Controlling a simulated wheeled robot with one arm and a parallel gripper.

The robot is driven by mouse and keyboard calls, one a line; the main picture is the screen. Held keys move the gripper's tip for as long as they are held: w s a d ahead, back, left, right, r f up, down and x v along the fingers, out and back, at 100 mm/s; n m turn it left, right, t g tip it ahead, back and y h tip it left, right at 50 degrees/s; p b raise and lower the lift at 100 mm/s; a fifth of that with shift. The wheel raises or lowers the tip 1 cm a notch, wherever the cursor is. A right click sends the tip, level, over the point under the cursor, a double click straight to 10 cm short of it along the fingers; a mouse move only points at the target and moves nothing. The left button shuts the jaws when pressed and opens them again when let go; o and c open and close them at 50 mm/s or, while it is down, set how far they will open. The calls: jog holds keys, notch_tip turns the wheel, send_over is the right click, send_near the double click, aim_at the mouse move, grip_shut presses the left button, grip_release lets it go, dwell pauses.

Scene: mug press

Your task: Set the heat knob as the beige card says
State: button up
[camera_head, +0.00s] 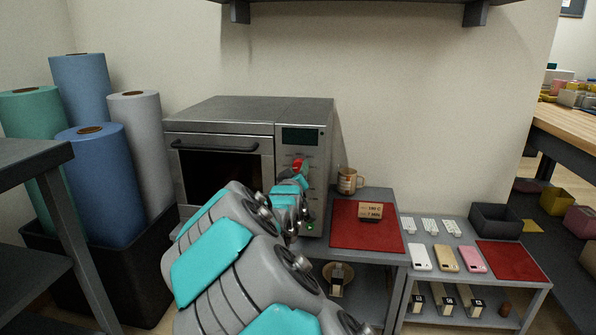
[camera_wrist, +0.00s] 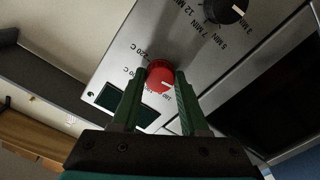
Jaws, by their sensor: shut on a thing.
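The heat knob is red (camera_wrist: 159,75) and sits on the oven's front panel, with temperature labels such as 220 C around it. My gripper (camera_wrist: 160,80) has a green finger on each side of the knob and is shut on it. The knob's white mark points to the lower right in the wrist view; the label beside it is partly hidden and hard to read. In the head view the red knob (camera_head: 298,164) shows just above my gripper (camera_head: 296,174). The beige card (camera_head: 370,212) stands on a red mat and seems to read 180 C and 7 MIN.
The oven (camera_head: 222,160) has a closed door with a dark handle. A black knob (camera_wrist: 228,9) with minute labels is beside the red one. A mug (camera_head: 348,181) stands right of the oven. A side table holds phones and a dark bin (camera_head: 496,220).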

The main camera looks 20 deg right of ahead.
grip_shut()
jog(key=m+b, duration=0.1)
jog(key=m, duration=0.2)
jog(key=shift+a+f+m+b, duration=0.1)
jog(key=shift+m+b, duration=0.25)
jog(key=shift+m, duration=0.05)
jog(key=m+b, duration=0.1)
jog(key=m, duration=0.3)
jog(key=shift+m+b, duration=0.3)
jog(key=m+b, duration=0.2)
jog(key=m, duration=0.4)
jog(key=shift+w+b, duration=0.1)
jog(key=shift+b, duration=0.2)
jog(key=m+b, duration=0.2)
jog(key=m, duration=0.2)
jog(key=shift+m, duration=0.6)
